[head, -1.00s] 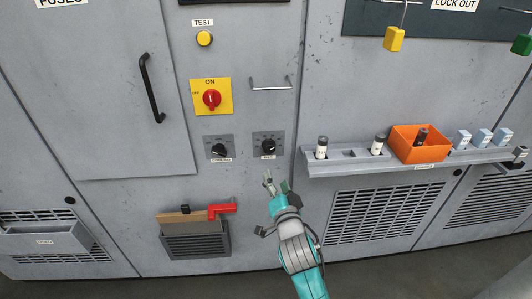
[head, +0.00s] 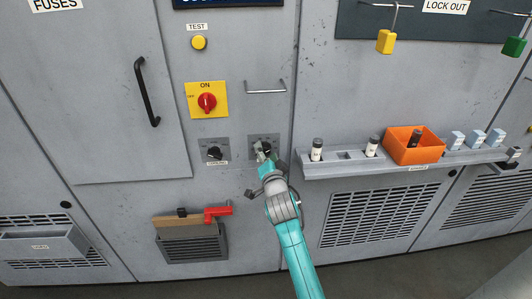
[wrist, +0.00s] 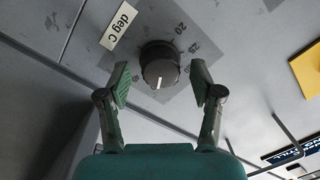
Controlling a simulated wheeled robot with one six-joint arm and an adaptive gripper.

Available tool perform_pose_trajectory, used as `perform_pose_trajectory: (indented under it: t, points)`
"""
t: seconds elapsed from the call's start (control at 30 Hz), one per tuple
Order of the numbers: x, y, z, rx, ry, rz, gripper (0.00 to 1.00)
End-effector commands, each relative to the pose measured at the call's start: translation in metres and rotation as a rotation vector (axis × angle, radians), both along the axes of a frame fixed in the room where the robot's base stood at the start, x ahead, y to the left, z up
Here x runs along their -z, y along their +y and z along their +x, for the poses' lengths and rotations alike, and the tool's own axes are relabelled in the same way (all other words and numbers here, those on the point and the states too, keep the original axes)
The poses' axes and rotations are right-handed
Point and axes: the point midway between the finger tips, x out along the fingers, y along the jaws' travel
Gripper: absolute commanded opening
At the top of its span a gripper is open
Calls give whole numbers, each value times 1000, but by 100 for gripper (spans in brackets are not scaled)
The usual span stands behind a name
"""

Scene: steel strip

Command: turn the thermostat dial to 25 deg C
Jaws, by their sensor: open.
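The thermostat dial (wrist: 160,66) is a round dark knob with a white pointer line, on a grey plate with the label "deg C" (wrist: 119,25). In the wrist view the numbers 20 and 25 show at its upper right, and the pointer line faces down the picture, away from them. My gripper (wrist: 160,84) is open, with one green-padded finger on each side of the dial and a visible gap to it on both sides. In the head view my gripper (head: 264,153) is at the right-hand dial plate (head: 264,139) and partly covers the dial.
A similar dial (head: 214,153) sits to the left. Above are a red switch on a yellow plate (head: 207,103) and a metal handle (head: 266,88). A shelf (head: 345,168) with an orange bin (head: 414,146) juts out at right. A red-handled item (head: 217,213) sits below left.

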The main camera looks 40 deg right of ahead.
Motion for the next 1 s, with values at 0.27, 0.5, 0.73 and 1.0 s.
perform_pose_trajectory:
  t: [0.27,0.5,0.73,1.0]
  points:
    - [0,-4,6,0,0,0,65]
    - [0,-4,6,0,0,0,38]
    - [0,-3,6,0,0,0,5]
    - [0,-3,6,0,25,-37,5]
